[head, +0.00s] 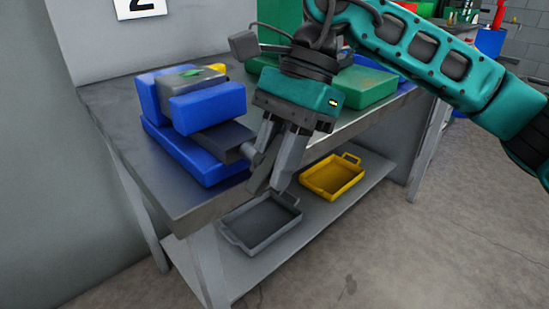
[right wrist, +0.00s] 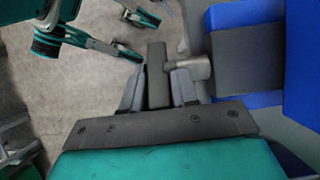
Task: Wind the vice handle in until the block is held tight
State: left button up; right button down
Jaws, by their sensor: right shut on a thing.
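The blue vice (head: 207,163) stands on the left part of the workbench. A grey block (head: 190,78) with a green mark sits between its two blue jaws; I cannot tell how tightly. My right gripper (head: 270,188) points down at the vice's front end. In the right wrist view its fingers (right wrist: 157,92) are shut on the grey bar of the vice handle (right wrist: 156,72), which joins the round screw end (right wrist: 201,67). The fingers hide part of the handle in the head view. My left gripper (right wrist: 150,40) shows open and empty in the right wrist view.
The grey workbench (head: 190,205) has a lower shelf with a grey tray (head: 262,222) and a yellow tray (head: 333,177). A green box (head: 365,88) stands behind my right gripper. The floor (head: 400,250) in front is clear.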

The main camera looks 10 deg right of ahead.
jog(key=g+y, duration=0.1)
jog(key=g+y+b, duration=0.1)
jog(key=y, duration=0.1)
jog(key=shift+f+b, duration=0.3)
jog(key=shift+g+y+b, duration=0.35)
jog(key=shift+g+y, duration=0.35)
jog(key=shift+y, duration=0.1)
pick_arm(q)
jog(key=shift+w+d+f+b, duration=0.15)
jog(key=shift+d+f+b, duration=0.3)
jog(key=shift+f, duration=0.2)
jog(key=shift+d+r+h, duration=0.1)
jog(key=shift+r+h, duration=0.05)
jog(key=shift+h, duration=0.15)
pick_arm(e)
jog(key=shift+y, duration=0.3)
pick_arm(q)
jog(key=shift+f, duration=0.2)
pick_arm(e)
jog(key=c, duration=1)
grip_release()
jog(key=shift+o, duration=0.2)
pick_arm(q)
jog(key=a+r+p, duration=0.1)
jog(key=p, duration=0.2)
jog(key=shift+r, duration=0.2)
pick_arm(e)
jog(key=v, duration=1.3)
